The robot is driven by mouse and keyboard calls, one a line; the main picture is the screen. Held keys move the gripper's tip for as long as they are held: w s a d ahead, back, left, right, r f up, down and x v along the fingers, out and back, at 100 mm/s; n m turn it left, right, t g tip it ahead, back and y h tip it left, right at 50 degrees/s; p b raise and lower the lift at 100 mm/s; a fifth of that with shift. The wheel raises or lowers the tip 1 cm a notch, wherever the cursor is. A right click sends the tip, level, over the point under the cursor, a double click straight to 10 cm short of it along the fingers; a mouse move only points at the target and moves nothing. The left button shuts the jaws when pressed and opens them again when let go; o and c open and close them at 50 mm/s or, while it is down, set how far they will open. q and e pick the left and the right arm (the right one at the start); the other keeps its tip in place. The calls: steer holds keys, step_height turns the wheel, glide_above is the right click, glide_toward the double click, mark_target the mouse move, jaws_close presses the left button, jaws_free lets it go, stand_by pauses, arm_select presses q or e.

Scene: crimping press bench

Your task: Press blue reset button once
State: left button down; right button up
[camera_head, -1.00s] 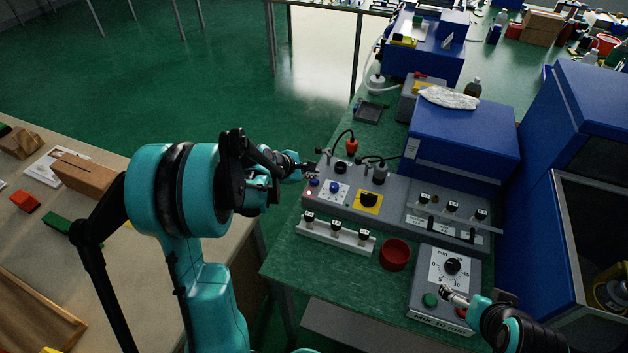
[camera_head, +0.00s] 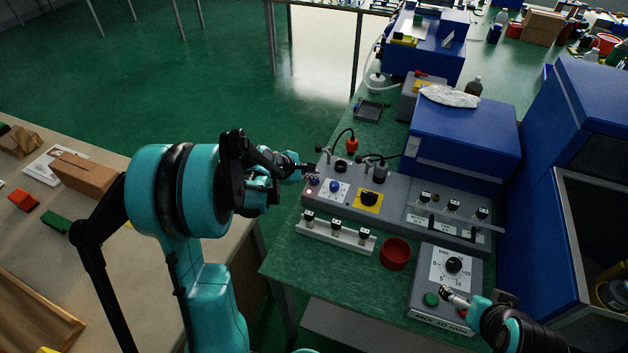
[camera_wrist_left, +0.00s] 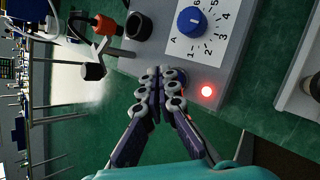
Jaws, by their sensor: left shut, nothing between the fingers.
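The small blue reset button (camera_head: 314,181) is at the left end of the grey control panel (camera_head: 400,204), beside a lit red lamp (camera_head: 309,191). My left gripper (camera_head: 310,167) is shut and empty, its tips just behind and above the button in the head view; I cannot tell whether they touch the panel. In the left wrist view the closed fingers (camera_wrist_left: 160,75) point at the panel edge beside the glowing lamp (camera_wrist_left: 208,91) and hide most or all of the button. My right gripper (camera_head: 449,293) is over the timer box; its finger opening is unclear.
A blue dial (camera_head: 334,187) and a black knob on a yellow plate (camera_head: 369,199) are right of the button. A plug with a cable (camera_head: 351,146) stands behind the panel. A rack (camera_head: 335,234), red bowl (camera_head: 395,254) and timer box (camera_head: 425,312) are in front.

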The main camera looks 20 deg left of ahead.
mark_target(312, 181)
arm_select(q)
steer(key=shift+f+b, duration=0.35)
steer(key=shift+f, duration=0.05)
stand_by(0.6)
steer(key=shift+r, duration=0.1)
steer(key=shift+r+p, duration=0.65)
steer(key=shift+r, duration=0.1)
step_height(312, 181, up, 5)
steer(key=p, duration=0.4)
steer(key=shift+r, duration=0.1)
stand_by(0.3)
stand_by(0.5)
